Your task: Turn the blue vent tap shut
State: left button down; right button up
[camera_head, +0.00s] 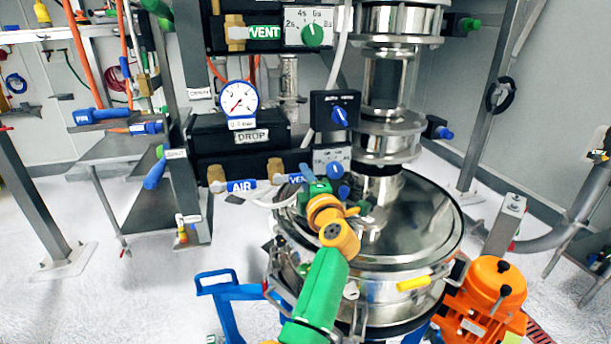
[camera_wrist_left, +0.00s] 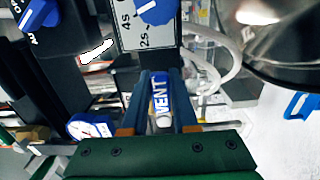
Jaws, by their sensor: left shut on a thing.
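The blue vent tap (camera_head: 296,179) is on the lower black valve panel, right of the blue AIR tap (camera_head: 243,186). Most of its handle is hidden by my left gripper (camera_head: 318,182), which reaches up from below on its green and orange arm. In the left wrist view the tap's blue handle with white VENT lettering (camera_wrist_left: 160,98) lies between the two fingers (camera_wrist_left: 160,108). The left gripper is shut on this handle. The head view does not clearly show the handle's angle. My right gripper is not in view.
A blue-knobbed dial (camera_head: 333,167) sits close above the gripper. The steel sifter vessel (camera_head: 425,225) stands just right of the arm. A green VENT tap (camera_head: 263,33) and a pressure gauge (camera_head: 239,99) are higher up. An orange motor (camera_head: 490,290) is low right.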

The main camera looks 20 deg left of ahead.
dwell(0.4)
pick_arm(q)
jog(key=c, duration=0.7)
grip_release()
jog(key=shift+a, duration=0.1)
jog(key=shift+f, duration=0.1)
